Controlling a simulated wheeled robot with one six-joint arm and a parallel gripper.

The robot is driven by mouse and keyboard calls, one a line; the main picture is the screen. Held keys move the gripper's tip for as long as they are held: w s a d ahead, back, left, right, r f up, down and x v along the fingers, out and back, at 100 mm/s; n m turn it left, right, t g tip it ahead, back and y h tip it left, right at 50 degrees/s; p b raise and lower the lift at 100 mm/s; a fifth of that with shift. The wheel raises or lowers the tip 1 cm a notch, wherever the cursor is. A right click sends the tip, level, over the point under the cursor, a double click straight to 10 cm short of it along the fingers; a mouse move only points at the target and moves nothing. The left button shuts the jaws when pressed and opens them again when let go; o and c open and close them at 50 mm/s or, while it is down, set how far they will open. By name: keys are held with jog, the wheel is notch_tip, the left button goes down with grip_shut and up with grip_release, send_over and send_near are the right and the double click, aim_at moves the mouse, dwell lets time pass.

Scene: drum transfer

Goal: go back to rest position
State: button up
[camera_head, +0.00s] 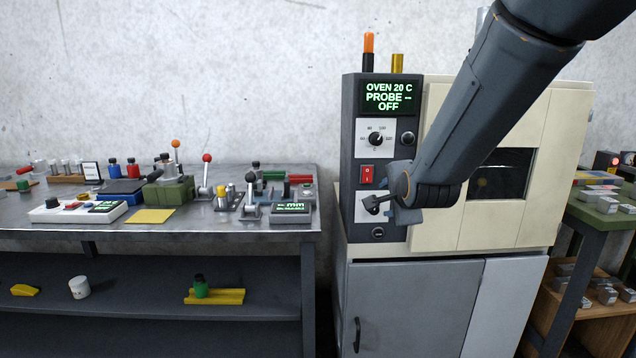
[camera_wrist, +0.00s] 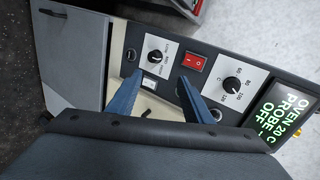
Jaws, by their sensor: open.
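My gripper (camera_head: 372,204) hangs at the end of my arm in front of the oven's control panel in the head view. In the wrist view, my gripper (camera_wrist: 161,77) has its two blue fingers apart, with nothing between them. A dark knob (camera_wrist: 155,57) on a white plate lies just beyond the fingertips. I cannot tell whether a finger touches the panel.
The cream oven (camera_head: 430,215) has a display (camera_head: 388,98) reading "OVEN 20 C PROBE -- OFF". A red switch (camera_head: 367,175) and an upper knob (camera_head: 376,139) sit above my gripper. A metal bench (camera_head: 100,236) with instruments stands left; a green table (camera_head: 600,215) stands right.

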jog(key=s+f+n+g+p, duration=0.1)
jog(key=s+f+n+g, duration=0.3)
jog(key=s, duration=0.7)
jog(key=s+f+n+g+p, duration=0.1)
jog(key=s+f+n+g, duration=0.3)
jog(key=s+n, duration=0.3)
jog(key=s+f+n+g+p, duration=0.1)
jog(key=s+f+n+g, duration=0.3)
jog(key=s, duration=1.1)
jog(key=shift+s+f+n, duration=0.15)
jog(key=shift+f+n, duration=0.05)
jog(key=shift+n, duration=0.6)
